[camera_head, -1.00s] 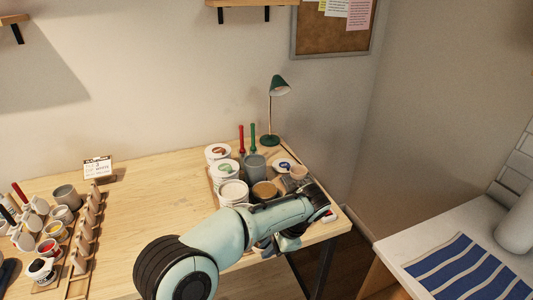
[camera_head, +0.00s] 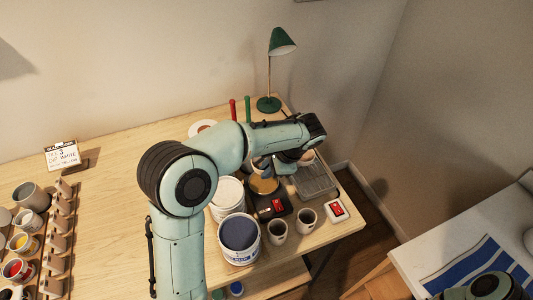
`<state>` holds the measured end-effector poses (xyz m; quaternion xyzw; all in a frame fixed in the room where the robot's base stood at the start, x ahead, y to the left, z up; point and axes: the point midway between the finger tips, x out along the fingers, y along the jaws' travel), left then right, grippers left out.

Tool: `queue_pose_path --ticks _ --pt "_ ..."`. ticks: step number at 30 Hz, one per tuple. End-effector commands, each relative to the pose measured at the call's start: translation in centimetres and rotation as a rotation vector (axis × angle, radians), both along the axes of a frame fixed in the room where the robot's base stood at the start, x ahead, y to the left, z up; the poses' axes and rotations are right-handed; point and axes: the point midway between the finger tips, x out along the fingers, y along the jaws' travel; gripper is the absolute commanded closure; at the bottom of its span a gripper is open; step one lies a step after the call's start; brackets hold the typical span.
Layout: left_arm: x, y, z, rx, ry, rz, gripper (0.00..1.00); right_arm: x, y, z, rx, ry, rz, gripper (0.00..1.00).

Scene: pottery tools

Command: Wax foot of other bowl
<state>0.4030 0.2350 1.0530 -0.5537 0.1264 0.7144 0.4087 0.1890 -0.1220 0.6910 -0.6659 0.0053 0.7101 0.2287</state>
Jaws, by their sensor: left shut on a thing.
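My left gripper (camera_head: 262,164) is over the back right of the table, just above a round pan with an amber surface (camera_head: 264,185). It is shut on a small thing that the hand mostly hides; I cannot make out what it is. A pinkish bowl (camera_head: 307,158) shows partly behind the wrist, on the far side. Two small grey-beige cups stand at the front, one on the left (camera_head: 277,231) and one on the right (camera_head: 306,221). Whether any foot carries wax cannot be seen. My right gripper is not in view.
A large tub of dark blue glaze (camera_head: 239,235) and a white tub (camera_head: 227,192) stand left of the pan. A dark device with a red display (camera_head: 271,207), a red-and-white box (camera_head: 337,209), a grey tray (camera_head: 315,181) and a green lamp (camera_head: 283,42) crowd this end. The table's left middle is clear.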

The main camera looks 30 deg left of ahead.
Motion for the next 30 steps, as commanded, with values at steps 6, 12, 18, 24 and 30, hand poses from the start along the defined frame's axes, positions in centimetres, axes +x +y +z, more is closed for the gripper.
queue_pose_path --ticks 6,12,18,24,30 --pt "-0.2 0.0 -1.6 -0.001 0.002 0.0 1.0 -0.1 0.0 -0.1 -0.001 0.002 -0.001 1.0" --pt "-0.2 0.0 -2.5 -0.001 0.003 0.0 1.0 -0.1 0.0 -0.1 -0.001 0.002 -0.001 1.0" --pt "-0.2 0.0 -3.9 -0.002 0.002 0.001 1.0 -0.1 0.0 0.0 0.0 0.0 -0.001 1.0" --pt "-0.2 0.0 -5.2 -0.002 0.003 -0.001 1.0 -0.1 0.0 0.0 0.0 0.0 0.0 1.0" --pt "-0.2 0.0 -6.2 -0.002 0.001 0.0 1.0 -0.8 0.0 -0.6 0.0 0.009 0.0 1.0"
